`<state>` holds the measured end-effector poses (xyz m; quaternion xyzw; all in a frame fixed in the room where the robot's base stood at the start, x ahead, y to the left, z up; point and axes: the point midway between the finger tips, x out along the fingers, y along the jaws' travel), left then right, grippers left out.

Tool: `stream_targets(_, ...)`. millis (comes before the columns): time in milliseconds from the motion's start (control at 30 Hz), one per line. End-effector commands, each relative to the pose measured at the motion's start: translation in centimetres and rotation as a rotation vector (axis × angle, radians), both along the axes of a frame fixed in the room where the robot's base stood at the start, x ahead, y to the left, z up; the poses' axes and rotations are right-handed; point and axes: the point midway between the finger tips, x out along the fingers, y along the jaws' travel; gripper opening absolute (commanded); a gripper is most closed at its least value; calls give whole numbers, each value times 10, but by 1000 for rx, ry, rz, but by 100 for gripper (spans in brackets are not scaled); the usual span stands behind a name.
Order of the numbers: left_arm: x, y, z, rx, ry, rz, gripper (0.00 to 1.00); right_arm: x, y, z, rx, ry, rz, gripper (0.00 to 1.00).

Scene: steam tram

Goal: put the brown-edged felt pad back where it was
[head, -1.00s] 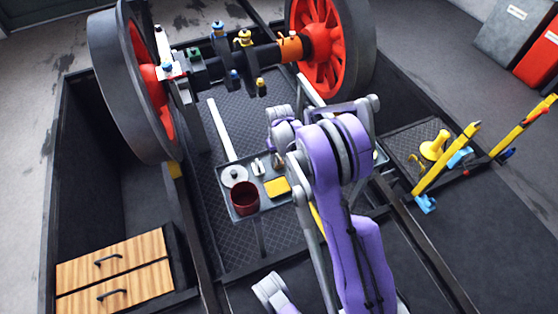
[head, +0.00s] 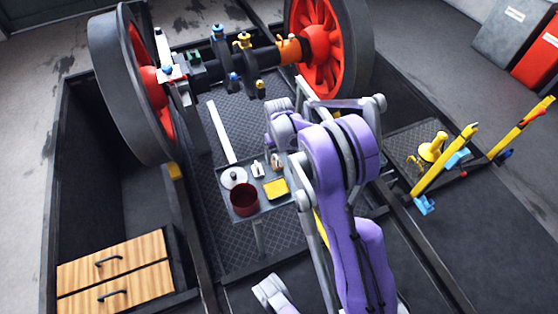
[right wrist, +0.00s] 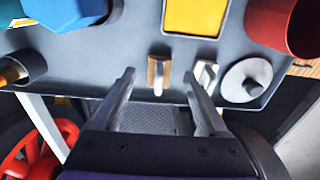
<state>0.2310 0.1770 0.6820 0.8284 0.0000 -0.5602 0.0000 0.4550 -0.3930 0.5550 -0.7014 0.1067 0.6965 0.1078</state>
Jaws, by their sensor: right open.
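The brown-edged felt pad (right wrist: 158,74) is a small piece with a brown edge and a pale front, near the edge of a grey tray (right wrist: 120,45). My right gripper (right wrist: 159,76) is open; in the right wrist view its fingertips lie on either side of the pad. I cannot tell whether they touch it or are level with it. In the head view the pad (head: 276,162) is small and partly hidden by my right wrist. My left gripper is not clearly in view.
On the tray a small whitish block (right wrist: 206,75), a round grey lid (right wrist: 246,80), a dark red pot (head: 244,198) and a yellow piece (head: 276,188) stand close by. A blue object (right wrist: 65,12) and a dark cup (right wrist: 24,68) are at the tray's other end.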

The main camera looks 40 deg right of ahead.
Motion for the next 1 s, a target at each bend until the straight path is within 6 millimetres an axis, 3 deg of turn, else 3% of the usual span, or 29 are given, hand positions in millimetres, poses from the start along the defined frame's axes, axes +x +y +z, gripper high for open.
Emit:
stream_targets(33, -1, 0, 7, 0, -2, 0, 50, -1, 0, 16, 0, -1, 0, 77)
stream_targets(200, -2, 0, 17, 0, -5, 0, 50, -1, 0, 52, 0, -1, 0, 77)
stream_targets(567, -3, 0, 25, 0, -8, 0, 50, -4, 9, 90, -4, -8, 9, 77)
stream_targets(767, -3, 0, 25, 0, -8, 0, 50, -31, 63, 128, -26, -67, 66, 77)
stream_targets(1000, -3, 0, 25, 0, -8, 0, 50, -94, 135, 164, -53, -171, 152, 77)
